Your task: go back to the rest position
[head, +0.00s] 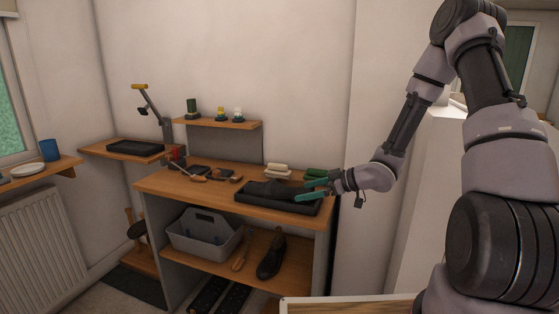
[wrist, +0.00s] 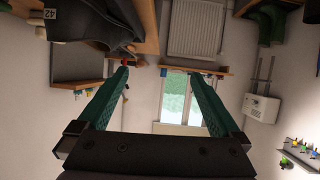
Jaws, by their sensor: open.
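My gripper (head: 305,190) is at the right end of the bench top, just above or beside the right end of a black tray (head: 310,210). Its two green fingers are apart with nothing between them. The wrist view also shows my gripper (wrist: 160,76) open and empty, against the far wall and window. A dark boot (head: 275,189) lies on its side in the tray. A dark shape with a "42" tag (wrist: 50,13) shows at the upper left of the wrist view, probably that boot. I cannot tell whether a finger touches the tray.
The wooden bench (head: 180,188) holds brushes and a cream-coloured block (head: 277,168). A small raised shelf (head: 230,124) carries jars. Below are a grey caddy (head: 205,240) and a dark shoe (head: 271,258). A white wall column (head: 375,240) stands right of the bench; the wall above is clear.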

